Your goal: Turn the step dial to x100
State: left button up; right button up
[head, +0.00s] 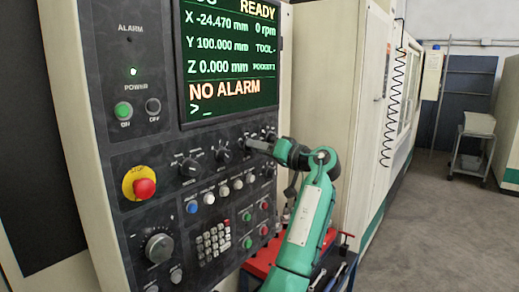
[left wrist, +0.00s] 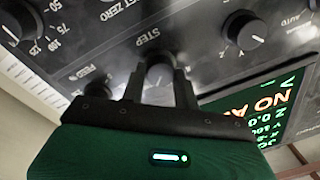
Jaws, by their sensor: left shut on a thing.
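The control panel (head: 145,200) of the machine fills the left of the head view. My left gripper (head: 256,145) reaches it from the right, at the row of black dials under the screen. In the left wrist view the step dial (left wrist: 160,72), under the label STEP, sits between the two fingers of my left gripper (left wrist: 160,85). The fingers are shut on the dial. The dial's pointer and its x100 mark cannot be read, as the fingers cover much of it. My right gripper is not in view.
A neighbouring black dial (left wrist: 245,30) with a white pointer line is close by. The screen (head: 230,55) reads READY and NO ALARM. A red emergency stop button (head: 145,187) and several coloured buttons lie lower on the panel. A red tool cart (head: 258,268) stands below my arm.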

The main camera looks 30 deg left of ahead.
pick_arm(q)
jog(key=shift+r, duration=0.1)
jog(key=o, duration=1)
jog(key=shift+c, duration=0.2)
jog(key=d+b, duration=0.6)
jog(key=d, duration=0.8)
jog(key=shift+s+f, duration=0.15)
jog(key=shift+f, duration=0.25)
jog(key=shift+a, duration=0.1)
